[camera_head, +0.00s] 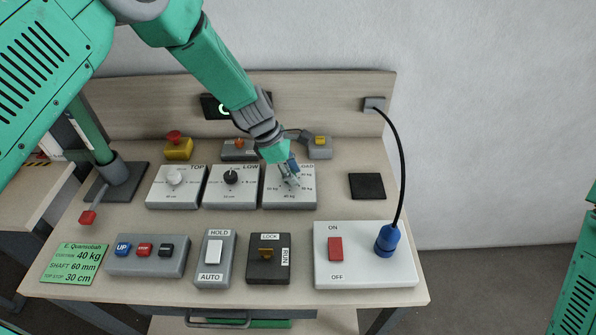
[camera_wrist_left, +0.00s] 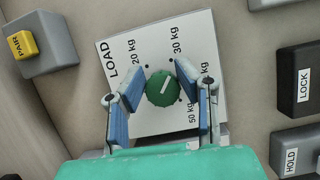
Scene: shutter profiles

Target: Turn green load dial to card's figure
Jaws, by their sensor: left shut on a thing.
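The green load dial (camera_wrist_left: 163,87) sits on the white LOAD plate (camera_wrist_left: 128,117) in the left wrist view. Its white line points up and right, roughly between the 30 kg mark and a partly covered kg label. My left gripper (camera_wrist_left: 160,93) is shut on the dial, with a blue-padded finger on each side. In the head view my left gripper (camera_head: 289,180) is over the LOAD box (camera_head: 290,201) and hides the dial. The green card (camera_head: 75,264) at front left reads curtain 40 kg, shaft 60 mm, top stop 30 cm. My right gripper is not in view.
The TOP box (camera_head: 177,200) and LOW box (camera_head: 231,200) stand left of the LOAD box. In front are a HOLD/AUTO switch (camera_head: 214,258), a LOCK/RUN switch (camera_head: 268,271) and an ON/OFF panel (camera_head: 366,268) with a blue plug (camera_head: 387,241). A black pad (camera_head: 367,186) lies right.

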